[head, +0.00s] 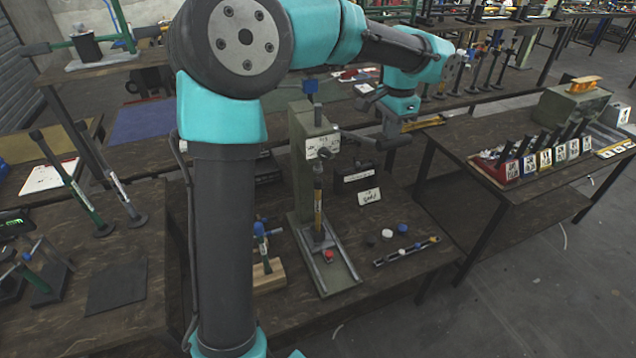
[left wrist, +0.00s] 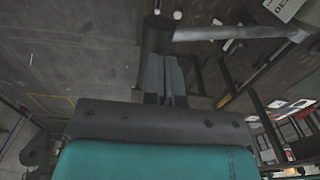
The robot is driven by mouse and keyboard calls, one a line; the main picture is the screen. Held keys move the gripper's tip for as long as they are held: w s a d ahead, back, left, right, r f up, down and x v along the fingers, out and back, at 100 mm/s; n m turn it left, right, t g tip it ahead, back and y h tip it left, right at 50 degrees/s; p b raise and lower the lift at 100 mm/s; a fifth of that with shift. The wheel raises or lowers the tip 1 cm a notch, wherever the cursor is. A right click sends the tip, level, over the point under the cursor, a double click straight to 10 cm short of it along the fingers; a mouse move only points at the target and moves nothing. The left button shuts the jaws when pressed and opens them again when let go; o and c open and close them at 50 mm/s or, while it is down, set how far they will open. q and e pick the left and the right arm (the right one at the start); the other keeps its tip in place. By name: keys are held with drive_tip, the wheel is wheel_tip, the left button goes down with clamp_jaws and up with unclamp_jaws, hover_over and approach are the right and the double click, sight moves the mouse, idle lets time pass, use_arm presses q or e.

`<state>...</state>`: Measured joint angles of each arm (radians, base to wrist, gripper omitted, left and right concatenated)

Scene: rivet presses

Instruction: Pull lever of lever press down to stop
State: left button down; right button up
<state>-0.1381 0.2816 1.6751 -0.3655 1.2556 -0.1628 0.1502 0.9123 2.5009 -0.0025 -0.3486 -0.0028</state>
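The lever press (head: 301,155) stands upright on the middle table, a grey-green column with a white label and a blue-topped ram. Its lever (head: 358,138) sticks out to the right, roughly level. In the left wrist view the lever is a pale bar (left wrist: 215,33) ending in a dark round grip (left wrist: 157,36). My left gripper (head: 390,128) is at the lever's outer end; its fingers (left wrist: 166,72) look shut, side by side, with the tips close to the grip. I cannot tell whether they touch it. My right gripper is not in view.
A red part (head: 329,256) sits on the press base. Beside it are a small blue-handled tool on a wooden block (head: 268,275), several loose caps (head: 402,228) and a dark strip (head: 407,251). A dark box (head: 358,180) stands behind. The right table (head: 460,140) holds a tool rack.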

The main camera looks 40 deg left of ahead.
sight(392, 141)
use_arm(q)
drive_tip(key=shift+f, duration=0.1)
drive_tip(key=shift+s+d+f, duration=0.1)
drive_tip(key=shift+d+f, duration=0.15)
drive_tip(key=shift+f, duration=0.5)
drive_tip(key=shift+s+d+f, duration=0.1)
drive_tip(key=shift+d+f, duration=0.1)
drive_tip(key=shift+f, duration=0.6)
drive_tip(key=shift+s+d+f, duration=0.1)
drive_tip(key=shift+d+f, duration=0.05)
drive_tip(key=shift+f, duration=0.6)
drive_tip(key=shift+d+f, duration=0.15)
drive_tip(key=shift+f, duration=0.65)
drive_tip(key=shift+s+d+f, duration=0.1)
drive_tip(key=shift+d+f, duration=0.1)
drive_tip(key=shift+f, duration=1.3)
drive_tip(key=shift+f, duration=0.1)
